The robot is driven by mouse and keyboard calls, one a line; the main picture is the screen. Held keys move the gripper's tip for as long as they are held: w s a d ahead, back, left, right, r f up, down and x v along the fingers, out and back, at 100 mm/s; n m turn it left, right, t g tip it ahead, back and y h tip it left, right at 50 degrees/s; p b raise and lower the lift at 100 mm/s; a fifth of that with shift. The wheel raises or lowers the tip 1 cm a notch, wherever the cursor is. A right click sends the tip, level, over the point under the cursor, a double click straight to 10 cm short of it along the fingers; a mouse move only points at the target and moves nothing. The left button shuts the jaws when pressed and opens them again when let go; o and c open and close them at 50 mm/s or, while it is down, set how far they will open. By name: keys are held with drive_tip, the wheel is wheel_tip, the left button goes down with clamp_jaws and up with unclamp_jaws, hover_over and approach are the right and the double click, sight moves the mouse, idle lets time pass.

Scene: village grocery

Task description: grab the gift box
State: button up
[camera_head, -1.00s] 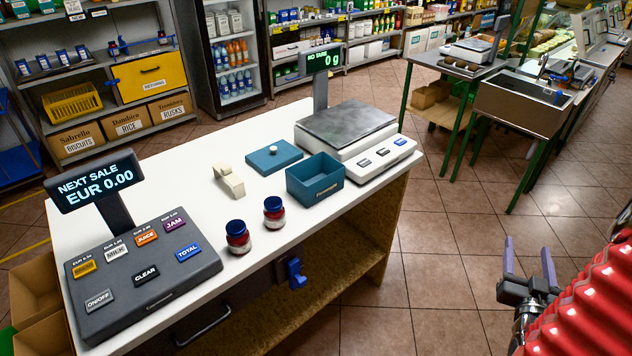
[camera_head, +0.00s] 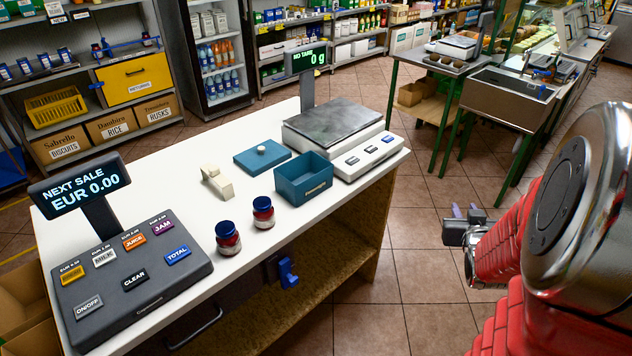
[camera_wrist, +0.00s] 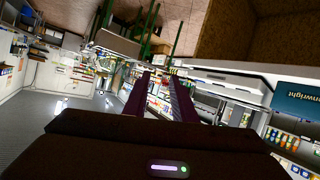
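The gift box (camera_head: 303,181) is a teal open-topped box on the white counter, just in front of the scale. A flat teal lid (camera_head: 262,156) with a pale knob lies apart from it, behind and to the left. In the wrist view a teal lettered side of the box (camera_wrist: 297,101) shows at the right edge, in an upside-down picture. My gripper (camera_head: 468,209) is off the counter's right side, well away from the box and touching nothing. In the wrist view its two purple fingers (camera_wrist: 160,98) stand apart with nothing between them.
Two dark jars (camera_head: 246,226) stand left of the box near the counter's front edge. A cream device (camera_head: 217,183) lies behind them. The scale (camera_head: 340,130) is close behind the box, and the till (camera_head: 130,272) is at the left. Open floor lies right of the counter.

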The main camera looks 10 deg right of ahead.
drive_tip(key=s+a+r+n+g+y, duration=0.1)
drive_tip(key=a+r+g+y, duration=0.15)
drive_tip(key=a, duration=0.65)
drive_tip(key=s+a+r+n+g+y, duration=0.1)
drive_tip(key=a+r, duration=0.3)
drive_tip(key=a, duration=0.6)
drive_tip(key=s+a+r+n+g+y, duration=0.2)
drive_tip(key=s+a+y, duration=0.1)
drive_tip(key=s+a, duration=0.9)
drive_tip(key=shift+s+a+r+g, duration=0.25)
drive_tip(key=shift+a+g, duration=0.1)
drive_tip(key=shift+a, duration=0.75)
